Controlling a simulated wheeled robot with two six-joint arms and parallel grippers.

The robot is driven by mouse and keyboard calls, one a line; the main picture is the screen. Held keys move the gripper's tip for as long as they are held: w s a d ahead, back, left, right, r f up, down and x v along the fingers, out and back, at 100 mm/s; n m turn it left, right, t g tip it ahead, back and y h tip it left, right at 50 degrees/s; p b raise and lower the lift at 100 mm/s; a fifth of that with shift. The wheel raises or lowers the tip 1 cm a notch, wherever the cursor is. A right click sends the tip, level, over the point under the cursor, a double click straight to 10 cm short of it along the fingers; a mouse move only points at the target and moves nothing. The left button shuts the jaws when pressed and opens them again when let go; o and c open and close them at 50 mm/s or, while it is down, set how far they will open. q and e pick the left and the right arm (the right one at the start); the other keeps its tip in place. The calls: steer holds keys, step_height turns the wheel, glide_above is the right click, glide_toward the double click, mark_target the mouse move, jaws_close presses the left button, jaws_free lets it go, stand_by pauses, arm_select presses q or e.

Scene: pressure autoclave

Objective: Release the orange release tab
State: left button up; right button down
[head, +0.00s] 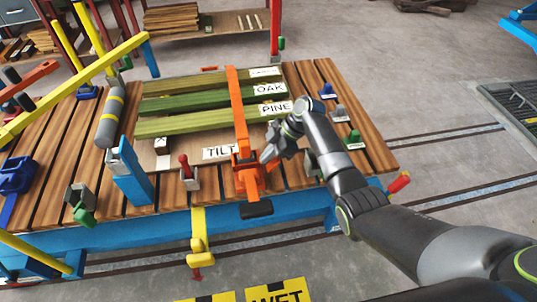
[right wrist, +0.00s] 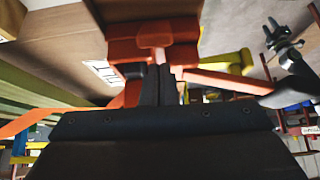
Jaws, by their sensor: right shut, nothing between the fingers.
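An orange clamp (head: 249,178) with a long orange bar (head: 237,105) and a black pad at its front stands at the front edge of the slatted wooden table. In the right wrist view, an orange block with a raised middle part, likely the release tab (right wrist: 155,36), is just beyond my fingers. My right gripper (head: 268,155) is shut and empty, close beside the clamp's right side. Its fingertips (right wrist: 160,68) appear at or against the orange part; contact is unclear. A dark gripper, apparently my left one (right wrist: 285,42), shows small in the right wrist view; its jaws are unclear.
Green boards (head: 190,101) with OAK and PINE labels lie behind the clamp. A TILT label (head: 220,152) and a red-knobbed lever (head: 186,170) are left of it. A blue post (head: 130,175) stands farther left. Floor right of the table is mostly clear.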

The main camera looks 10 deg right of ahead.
steer(key=shift+a+r+p, duration=1)
steer(key=shift+a+r, duration=0.15)
steer(key=shift+a, duration=0.1)
steer(key=shift+a+r, duration=0.15)
steer(key=shift+r, duration=0.15)
steer(key=d+r+b, duration=0.1)
steer(key=d+r, duration=0.4)
steer(key=d, duration=0.2)
steer(key=shift+d, duration=0.4)
steer(key=shift+w, duration=0.1)
